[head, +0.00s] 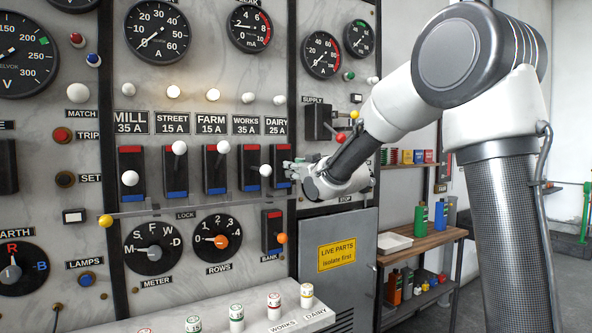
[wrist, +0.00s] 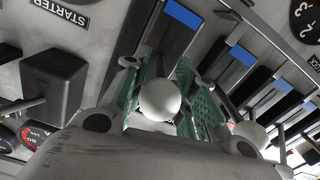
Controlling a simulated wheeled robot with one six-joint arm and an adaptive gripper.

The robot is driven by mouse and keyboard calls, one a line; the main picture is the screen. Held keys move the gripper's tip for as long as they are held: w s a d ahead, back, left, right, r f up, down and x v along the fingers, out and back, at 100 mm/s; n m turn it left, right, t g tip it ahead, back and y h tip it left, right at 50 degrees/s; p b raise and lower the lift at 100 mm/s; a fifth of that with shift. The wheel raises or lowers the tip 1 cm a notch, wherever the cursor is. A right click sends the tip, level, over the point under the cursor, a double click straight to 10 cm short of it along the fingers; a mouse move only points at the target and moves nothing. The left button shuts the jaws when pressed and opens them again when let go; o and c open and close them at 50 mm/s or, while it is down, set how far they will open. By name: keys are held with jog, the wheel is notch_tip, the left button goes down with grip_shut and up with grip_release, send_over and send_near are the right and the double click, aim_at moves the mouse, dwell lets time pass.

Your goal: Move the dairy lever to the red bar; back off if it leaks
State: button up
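The dairy lever's dark plate (head: 281,166) is under the DAIRY 25 A label, with a red bar (head: 276,148) at its top and a blue bar (head: 283,185) at its bottom. My gripper (head: 296,169) is at this plate and hides the lever in the head view. In the wrist view, a white ball knob (wrist: 160,101) sits between the green finger pads of my gripper (wrist: 161,92), in front of the plate (wrist: 158,45) and its blue bar (wrist: 183,14). Whether both pads press on the knob or its stem is unclear. No leak shows.
The works lever's white knob (head: 265,170) is close to the left. A grey lock rail (head: 190,207) runs below the levers. A grey cabinet (head: 338,275) stands below.

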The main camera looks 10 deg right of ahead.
grip_shut()
jog(key=shift+r, duration=0.35)
jog(key=shift+w+r, duration=0.15)
jog(key=shift+r, duration=1.05)
jog(key=shift+w+a+r+g, duration=0.1)
jog(key=shift+w+r+g, duration=0.15)
jog(key=shift+r+g, duration=0.35)
jog(key=shift+w+a+r, duration=0.1)
jog(key=shift+w+r, duration=0.2)
jog(key=shift+r, duration=0.2)
dwell(0.4)
